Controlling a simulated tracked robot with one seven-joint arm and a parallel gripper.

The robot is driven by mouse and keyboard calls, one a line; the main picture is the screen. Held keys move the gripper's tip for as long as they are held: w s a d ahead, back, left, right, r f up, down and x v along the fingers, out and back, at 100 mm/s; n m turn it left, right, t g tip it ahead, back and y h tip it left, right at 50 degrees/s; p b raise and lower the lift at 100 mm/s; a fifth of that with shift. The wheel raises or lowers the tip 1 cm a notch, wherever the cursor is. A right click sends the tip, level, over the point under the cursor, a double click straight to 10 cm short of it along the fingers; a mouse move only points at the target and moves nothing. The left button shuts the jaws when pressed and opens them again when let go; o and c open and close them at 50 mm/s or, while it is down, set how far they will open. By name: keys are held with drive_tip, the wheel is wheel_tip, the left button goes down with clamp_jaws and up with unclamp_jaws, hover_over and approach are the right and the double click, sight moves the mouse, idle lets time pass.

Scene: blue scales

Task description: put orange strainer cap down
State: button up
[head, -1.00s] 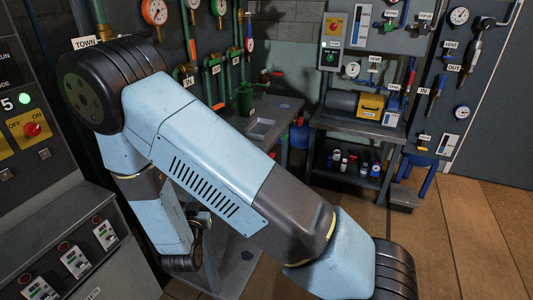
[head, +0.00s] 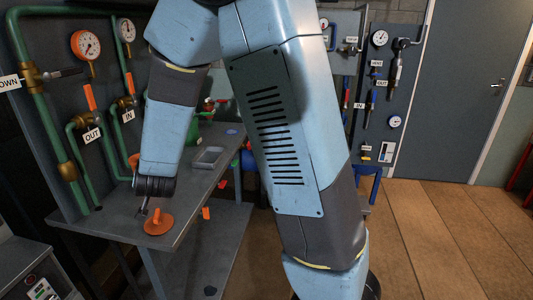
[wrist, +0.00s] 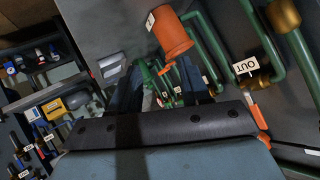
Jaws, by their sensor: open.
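The orange strainer cap (head: 158,222), a flat round disc with a small knob, lies on the grey workbench (head: 207,174) near its front edge in the head view. My gripper (head: 150,207) is just above and behind the cap, pointing down, with its jaws open. Whether a fingertip still touches the cap's knob is too small to tell. In the wrist view my gripper (wrist: 160,92) shows two dark fingers spread apart with nothing clearly held between them. I cannot pick out the cap in the wrist view.
An orange cylinder (wrist: 172,35) stands out in the wrist view beside green pipes (wrist: 208,45). A grey tray (head: 208,157) sits farther back on the bench. Gauges and valves line the panel at left. Open wooden floor lies to the right.

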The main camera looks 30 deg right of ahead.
drive_tip(key=s+d+r+n+g+y, duration=0.2)
drive_tip(key=s+d+r+n+g, duration=0.1)
drive_tip(key=s+d+r, duration=0.75)
drive_tip(key=s+d+r+g+h, duration=0.1)
drive_tip(key=s+d+r, duration=0.2)
drive_tip(key=s+d, duration=0.3)
drive_tip(key=s+d+r+g+h, duration=0.1)
drive_tip(key=s+d+r, duration=0.3)
drive_tip(key=s, duration=0.8)
drive_tip(key=shift+d+n+g+h, duration=0.4)
drive_tip(key=shift+d+h, duration=0.2)
drive_tip(key=shift+d, duration=0.35)
drive_tip(key=shift+s, duration=0.1)
